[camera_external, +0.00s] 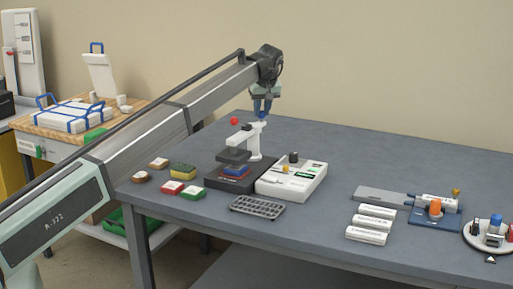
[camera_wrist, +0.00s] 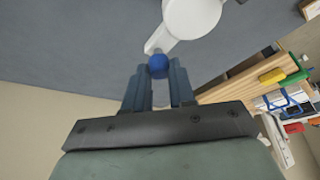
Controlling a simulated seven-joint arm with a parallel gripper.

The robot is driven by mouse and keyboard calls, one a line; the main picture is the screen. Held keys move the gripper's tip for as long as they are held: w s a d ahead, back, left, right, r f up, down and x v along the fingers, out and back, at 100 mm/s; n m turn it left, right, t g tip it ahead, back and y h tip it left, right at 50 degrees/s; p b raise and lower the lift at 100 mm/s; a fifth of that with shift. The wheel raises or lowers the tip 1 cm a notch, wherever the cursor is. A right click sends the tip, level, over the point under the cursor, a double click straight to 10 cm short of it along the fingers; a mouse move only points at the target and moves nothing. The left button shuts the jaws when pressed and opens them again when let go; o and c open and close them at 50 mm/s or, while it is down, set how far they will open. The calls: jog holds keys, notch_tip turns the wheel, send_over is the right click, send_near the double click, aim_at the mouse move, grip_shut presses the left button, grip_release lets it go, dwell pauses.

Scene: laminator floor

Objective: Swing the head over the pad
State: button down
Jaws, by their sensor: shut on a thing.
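A press stands on the grey table, with a dark base (camera_external: 220,182), a white post (camera_external: 254,145) and a white arm. The dark flat head (camera_external: 234,156) hangs from the arm. A blue pad (camera_external: 236,171) lies on the base, and the head appears above it with a gap. A red ball (camera_external: 234,121) tops the arm's left part. My gripper (camera_external: 262,112) is at the blue knob behind the post. In the wrist view, my gripper (camera_wrist: 158,85) is shut on the blue knob (camera_wrist: 158,66), which joins a white rod and round white part (camera_wrist: 190,16).
A white control box (camera_external: 291,180) stands right of the press. Red, green, yellow and brown blocks (camera_external: 182,171) lie to its left, and a dark grid tray (camera_external: 257,207) lies in front. White rolls (camera_external: 370,224) and a blue fixture (camera_external: 435,212) are farther right.

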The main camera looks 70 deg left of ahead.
jog(key=shift+s+a+n, duration=0.1)
jog(key=shift+n, duration=0.2)
jog(key=c, duration=1)
grip_release()
jog(key=v, duration=1.4)
jog(key=shift+a, duration=0.1)
jog(key=shift+f, duration=0.1)
